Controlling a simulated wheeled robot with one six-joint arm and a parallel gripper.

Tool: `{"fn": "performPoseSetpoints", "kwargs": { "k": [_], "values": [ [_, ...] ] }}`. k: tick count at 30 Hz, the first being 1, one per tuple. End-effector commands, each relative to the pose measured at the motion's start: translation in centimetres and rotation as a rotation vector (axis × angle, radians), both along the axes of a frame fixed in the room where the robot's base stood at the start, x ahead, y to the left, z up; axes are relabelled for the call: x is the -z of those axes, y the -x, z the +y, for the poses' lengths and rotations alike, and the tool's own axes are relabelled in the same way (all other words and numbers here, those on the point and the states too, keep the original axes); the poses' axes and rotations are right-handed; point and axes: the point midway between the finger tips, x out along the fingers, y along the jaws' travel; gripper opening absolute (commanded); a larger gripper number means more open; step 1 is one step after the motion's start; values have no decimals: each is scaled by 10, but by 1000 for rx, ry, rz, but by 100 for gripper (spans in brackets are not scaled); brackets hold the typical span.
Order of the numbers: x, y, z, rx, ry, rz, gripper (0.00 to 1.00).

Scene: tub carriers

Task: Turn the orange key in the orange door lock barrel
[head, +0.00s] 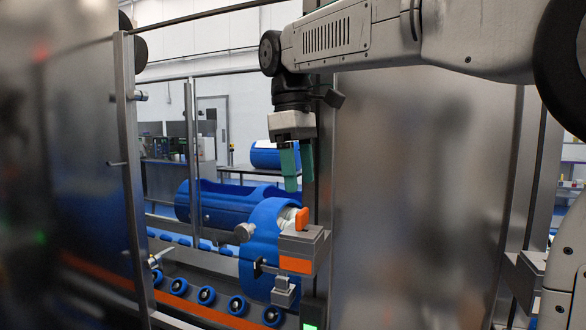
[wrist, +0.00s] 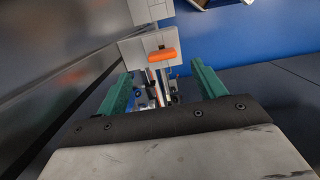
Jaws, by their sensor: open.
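The orange key (head: 302,218) stands up from the top of a grey lock block with an orange band (head: 296,264), mounted by the steel door frame in the head view. In the wrist view the orange key (wrist: 162,55) lies crosswise ahead of the fingertips, on the grey lock housing (wrist: 138,50). My gripper (head: 289,188), with green fingers, points down above the key in the head view and is apart from it. In the wrist view my gripper (wrist: 160,76) is open, with nothing between its fingers. The key's shaft is hidden.
A steel panel (head: 420,180) stands right of the lock, close to my arm. Blue tubs (head: 215,203) lie behind the glass on a conveyor with blue rollers (head: 207,295). A small grey bracket (head: 285,290) sits below the lock.

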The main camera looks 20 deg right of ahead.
Motion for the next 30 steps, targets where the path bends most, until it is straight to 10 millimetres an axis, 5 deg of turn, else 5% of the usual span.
{"fn": "performPoseSetpoints", "kwargs": {
  "k": [15, 26, 30],
  "values": [
    [67, 7, -3, -3, 0, 0, 69],
    [74, 7, -5, 0, 0, -1, 69],
    [74, 7, -5, 0, 0, -1, 36]
  ]
}}
